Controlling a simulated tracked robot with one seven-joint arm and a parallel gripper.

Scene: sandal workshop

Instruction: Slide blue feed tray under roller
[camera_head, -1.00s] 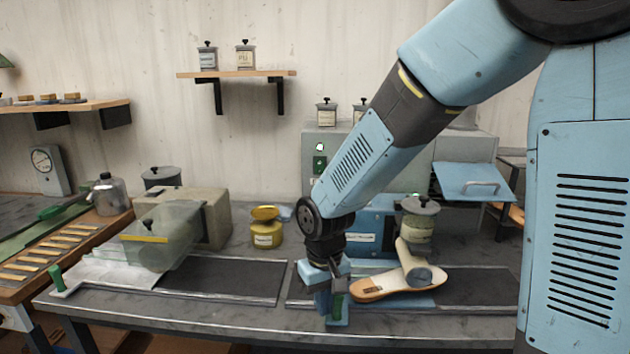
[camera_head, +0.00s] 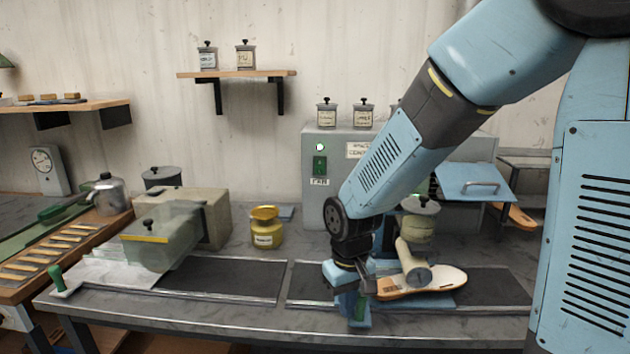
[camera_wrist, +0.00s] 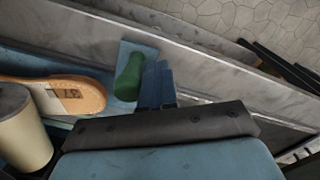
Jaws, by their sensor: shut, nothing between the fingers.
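The blue feed tray (camera_head: 445,301) lies in the right-hand track on the bench and carries a sandal sole (camera_head: 450,279). The tray's green handle (camera_wrist: 130,76) stands at its left end in the head view, partly hidden there by my gripper. My gripper (camera_head: 357,306) is shut and empty, low over the track. In the wrist view its fingers (camera_wrist: 157,86) are right beside the handle, on the side away from the sole; I cannot tell if they touch. The beige roller (camera_head: 411,263) lies across the sole, under a blue-grey press, and also shows in the wrist view (camera_wrist: 22,128).
A second dark track (camera_head: 230,279) with a clear guard (camera_head: 158,238) lies to the left. A yellow pot (camera_head: 265,228) stands behind the bench middle. A grey control box (camera_head: 320,180) stands at the back. The track right of the sole is clear.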

